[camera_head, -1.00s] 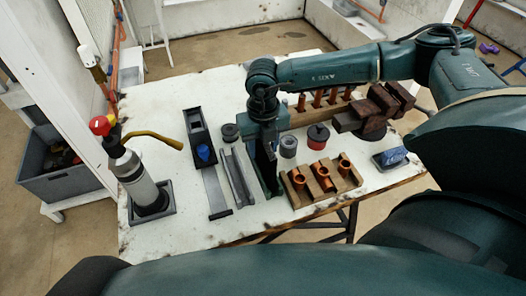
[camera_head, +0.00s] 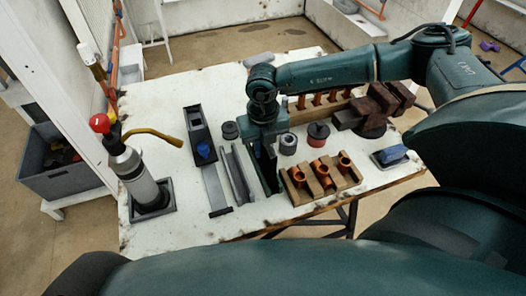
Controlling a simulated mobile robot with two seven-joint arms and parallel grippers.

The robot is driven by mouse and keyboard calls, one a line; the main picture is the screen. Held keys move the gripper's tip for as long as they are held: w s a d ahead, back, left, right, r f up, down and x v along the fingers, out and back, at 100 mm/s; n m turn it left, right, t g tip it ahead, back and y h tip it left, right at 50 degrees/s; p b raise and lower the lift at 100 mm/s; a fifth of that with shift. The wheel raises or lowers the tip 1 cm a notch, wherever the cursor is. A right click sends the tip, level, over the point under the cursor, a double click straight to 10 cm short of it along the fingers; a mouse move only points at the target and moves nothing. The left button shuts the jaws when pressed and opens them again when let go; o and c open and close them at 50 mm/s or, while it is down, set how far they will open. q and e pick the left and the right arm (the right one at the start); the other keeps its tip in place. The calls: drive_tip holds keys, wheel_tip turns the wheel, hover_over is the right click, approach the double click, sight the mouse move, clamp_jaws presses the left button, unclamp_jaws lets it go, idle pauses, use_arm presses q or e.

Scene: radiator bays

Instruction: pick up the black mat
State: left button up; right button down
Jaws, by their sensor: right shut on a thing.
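My right gripper (camera_head: 264,160) reaches straight down at the middle of the table, between the grey channel and the copper fittings. It is shut on a thin dark piece, which I take to be the black mat (camera_head: 266,178); it is mostly hidden by the gripper and close to the table top. I cannot tell whether it is clear of the surface. My left gripper is not in view.
On the table (camera_head: 165,235), a grey channel (camera_head: 237,174) lies left of the gripper. A wooden block with copper fittings (camera_head: 322,179) stands right of it, close by. A grey spool (camera_head: 288,144) is behind. A gas torch (camera_head: 139,178) stands at the left.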

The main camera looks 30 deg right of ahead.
drive_tip(key=shift+r, duration=0.1)
